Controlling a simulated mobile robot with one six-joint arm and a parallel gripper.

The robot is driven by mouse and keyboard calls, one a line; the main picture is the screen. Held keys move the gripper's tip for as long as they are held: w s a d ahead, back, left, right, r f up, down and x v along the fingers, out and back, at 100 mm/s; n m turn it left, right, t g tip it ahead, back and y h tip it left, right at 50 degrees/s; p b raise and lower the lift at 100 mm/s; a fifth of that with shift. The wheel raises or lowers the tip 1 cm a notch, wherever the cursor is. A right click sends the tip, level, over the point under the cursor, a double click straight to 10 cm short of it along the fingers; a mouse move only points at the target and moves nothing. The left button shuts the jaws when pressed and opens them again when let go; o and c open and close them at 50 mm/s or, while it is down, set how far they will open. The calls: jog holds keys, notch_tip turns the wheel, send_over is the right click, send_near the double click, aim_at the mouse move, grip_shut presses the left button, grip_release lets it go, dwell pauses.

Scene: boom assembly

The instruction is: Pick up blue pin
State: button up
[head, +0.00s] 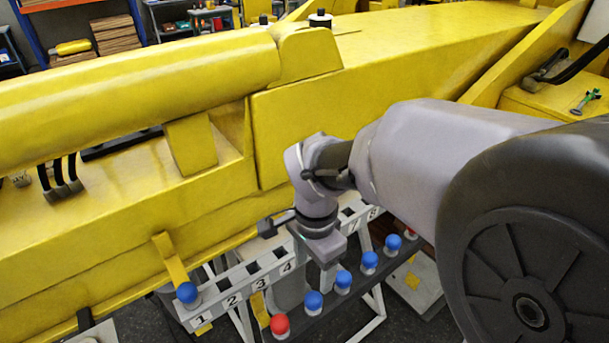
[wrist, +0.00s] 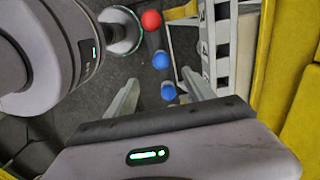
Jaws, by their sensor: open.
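Several blue-topped pins stand in a row on a dark lower rail in the head view. Two of them, a nearer blue pin (head: 313,301) and a farther blue pin (head: 343,280), are beside my gripper (head: 328,281). Another blue pin (head: 187,292) sits apart at slot 1 of the numbered rack. In the wrist view my gripper (wrist: 160,92) is open, its two fingers apart. One blue pin (wrist: 168,91) shows between the fingers, and another blue pin (wrist: 161,60) shows beyond the tips. I cannot tell whether any finger touches a pin.
A red pin (head: 280,324) stands at the near end of the row, and another red pin (head: 410,234) at the far end. The numbered white rack (head: 212,312) runs alongside. The large yellow boom (head: 380,85) stands close behind the rack.

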aim_at(314, 296)
jog(key=f+b, duration=0.1)
jog(key=f, duration=0.6)
jog(key=f+b, duration=0.1)
jog(key=f, duration=0.5)
jog(key=shift+w+d+f, duration=0.1)
jog(key=shift+w+f, duration=0.1)
jog(key=shift+f, duration=0.15)
jog(key=shift+r, duration=0.1)
jog(key=shift+c, duration=0.6)
grip_shut()
